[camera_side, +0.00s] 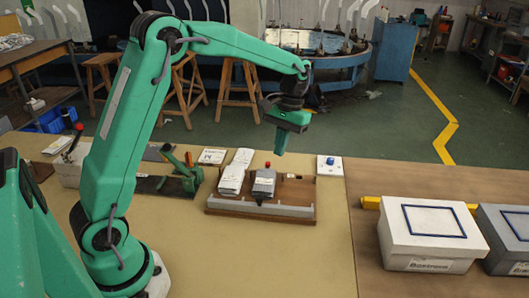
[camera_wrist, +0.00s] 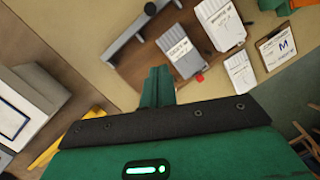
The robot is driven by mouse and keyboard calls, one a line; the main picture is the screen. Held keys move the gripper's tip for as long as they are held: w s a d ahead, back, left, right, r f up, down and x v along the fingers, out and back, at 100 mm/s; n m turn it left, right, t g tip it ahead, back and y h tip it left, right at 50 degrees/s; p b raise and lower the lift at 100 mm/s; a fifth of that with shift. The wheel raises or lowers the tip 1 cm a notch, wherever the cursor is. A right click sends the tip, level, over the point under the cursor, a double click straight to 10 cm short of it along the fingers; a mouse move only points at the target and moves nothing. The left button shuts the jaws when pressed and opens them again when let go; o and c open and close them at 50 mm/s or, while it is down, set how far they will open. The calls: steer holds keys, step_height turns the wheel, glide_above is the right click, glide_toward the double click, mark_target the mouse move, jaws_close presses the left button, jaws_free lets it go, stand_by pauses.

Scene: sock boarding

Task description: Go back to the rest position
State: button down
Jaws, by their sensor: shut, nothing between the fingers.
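My gripper (camera_side: 281,142) hangs in the air above the back edge of the table in the side view, fingers pointing down and held together. In the wrist view its green fingers (camera_wrist: 158,85) are closed with nothing between them. Below and in front of it, a brown wooden board (camera_side: 265,216) lies on the tan table. On the board are a stack of white socks or packets (camera_side: 236,171) and a grey labelled piece (camera_side: 264,184). The gripper is apart from all of these.
A white box (camera_side: 433,236) with a blue outline and a grey box (camera_side: 508,238) stand at the right. A white plate with a button (camera_side: 329,165) sits at the table's back edge. A green clamp-like device (camera_side: 182,170) stands left of the board. The front middle is clear.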

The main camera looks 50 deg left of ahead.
steer(key=shift+r, duration=0.1)
steer(key=s+d+r+m+t, duration=0.2)
steer(key=s+r+t, duration=0.1)
steer(key=s+r, duration=0.55)
steer(key=s+d+m+t, duration=0.1)
steer(key=s+t, duration=0.4)
steer(key=s, duration=0.9)
steer(key=shift+s+d+m, duration=0.2)
steer(key=shift+d+m, duration=0.15)
steer(key=shift+m, duration=0.05)
steer(key=shift+f, duration=0.1)
stand_by(0.4)
